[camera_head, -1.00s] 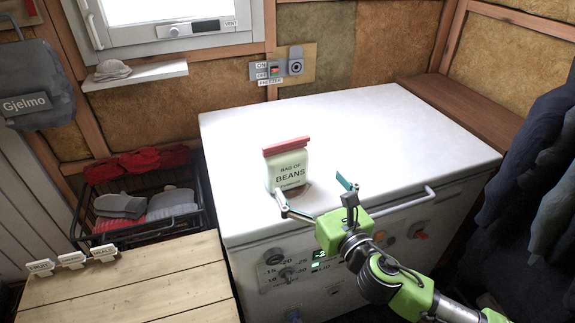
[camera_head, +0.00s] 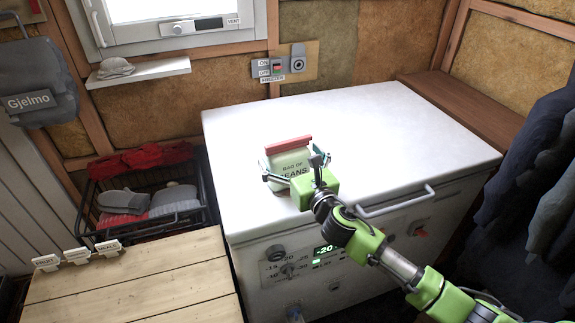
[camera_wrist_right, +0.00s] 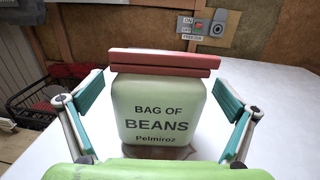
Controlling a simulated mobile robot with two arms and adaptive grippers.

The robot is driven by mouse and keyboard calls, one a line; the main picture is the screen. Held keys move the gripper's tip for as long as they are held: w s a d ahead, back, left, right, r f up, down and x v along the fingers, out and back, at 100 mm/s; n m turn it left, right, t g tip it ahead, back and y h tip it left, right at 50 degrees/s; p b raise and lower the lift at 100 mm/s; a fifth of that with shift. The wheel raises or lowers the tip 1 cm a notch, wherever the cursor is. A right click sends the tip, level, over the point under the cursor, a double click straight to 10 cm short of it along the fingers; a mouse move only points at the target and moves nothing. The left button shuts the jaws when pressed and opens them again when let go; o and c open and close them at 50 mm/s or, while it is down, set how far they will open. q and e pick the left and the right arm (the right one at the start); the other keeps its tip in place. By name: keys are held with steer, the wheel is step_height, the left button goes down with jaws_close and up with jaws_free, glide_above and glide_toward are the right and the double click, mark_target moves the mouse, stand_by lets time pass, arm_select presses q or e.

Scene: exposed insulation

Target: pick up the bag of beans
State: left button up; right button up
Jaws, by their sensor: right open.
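The bag of beans (camera_head: 284,160) is pale green with a red clip along its top. It stands upright on the white freezer lid (camera_head: 370,125), near the front left. My right gripper (camera_head: 293,168) is at the bag's near side, open, and hides the bag's lower right part in the head view. In the right wrist view the bag (camera_wrist_right: 160,105) fills the middle between the two teal-padded fingers, one on each side, with a gap visible to each. My left gripper is not in view.
A wooden table (camera_head: 140,285) with small labels stands at the lower left. A wire basket (camera_head: 140,225) with gloves is behind it. The lid right of and behind the bag is clear.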

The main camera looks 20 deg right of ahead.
steer(key=shift+w+a, duration=0.1)
steer(key=shift+w, duration=0.55)
steer(key=c, duration=1.5)
steer(key=shift+r, duration=0.15)
steer(key=shift+c, duration=0.6)
steer(key=shift+r, duration=0.1)
steer(key=shift+r, duration=0.6)
steer(key=s+a+r+p, duration=0.1)
steer(key=s+a+r, duration=0.6)
steer(key=s+r, duration=0.4)
steer(key=shift+s+a+r, duration=0.3)
steer(key=shift+s+a, duration=0.05)
steer(key=shift+a, duration=0.05)
